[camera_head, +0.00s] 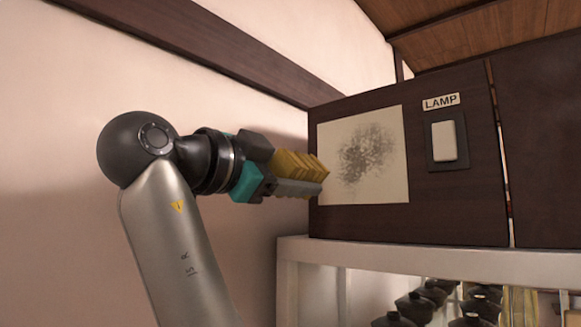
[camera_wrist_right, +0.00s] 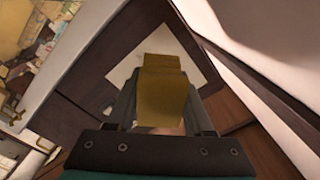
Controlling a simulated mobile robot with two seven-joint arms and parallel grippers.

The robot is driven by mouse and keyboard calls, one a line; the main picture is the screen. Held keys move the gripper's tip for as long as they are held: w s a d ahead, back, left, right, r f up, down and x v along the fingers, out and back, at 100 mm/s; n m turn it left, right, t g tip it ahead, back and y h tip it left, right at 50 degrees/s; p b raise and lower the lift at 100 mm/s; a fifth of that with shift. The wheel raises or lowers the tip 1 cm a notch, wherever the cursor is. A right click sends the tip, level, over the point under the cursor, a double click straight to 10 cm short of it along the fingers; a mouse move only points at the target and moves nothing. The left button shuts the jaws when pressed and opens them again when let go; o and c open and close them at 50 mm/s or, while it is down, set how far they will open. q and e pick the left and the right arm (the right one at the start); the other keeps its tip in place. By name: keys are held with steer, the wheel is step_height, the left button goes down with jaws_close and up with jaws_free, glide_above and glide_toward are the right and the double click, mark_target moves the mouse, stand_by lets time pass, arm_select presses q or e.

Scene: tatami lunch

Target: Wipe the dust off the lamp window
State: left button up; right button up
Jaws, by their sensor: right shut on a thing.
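The lamp window (camera_head: 365,160) is a pale panel on a dark wood cabinet, with a patch of grey dust specks over its middle and upper part. My right gripper (camera_head: 308,180) comes in from the left and is shut on a yellow folded cloth (camera_head: 298,162). The cloth's end overlaps the window's left edge in the head view; I cannot tell whether it touches. In the right wrist view the yellow cloth (camera_wrist_right: 162,90) sits between the fingers and hides part of the pale window (camera_wrist_right: 192,66) behind it. My left gripper is not in view.
A LAMP label (camera_head: 440,102) and a white switch (camera_head: 444,141) on a dark plate are right of the window. A pale shelf (camera_head: 420,253) with dark lidded bowls (camera_head: 415,305) below it is under the cabinet. A pale wall (camera_head: 60,150) is at left.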

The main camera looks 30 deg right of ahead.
mark_target(378, 167)
steer(key=shift+x, duration=3)
steer(key=shift+p+x, duration=0.3)
steer(key=shift+x, duration=0.65)
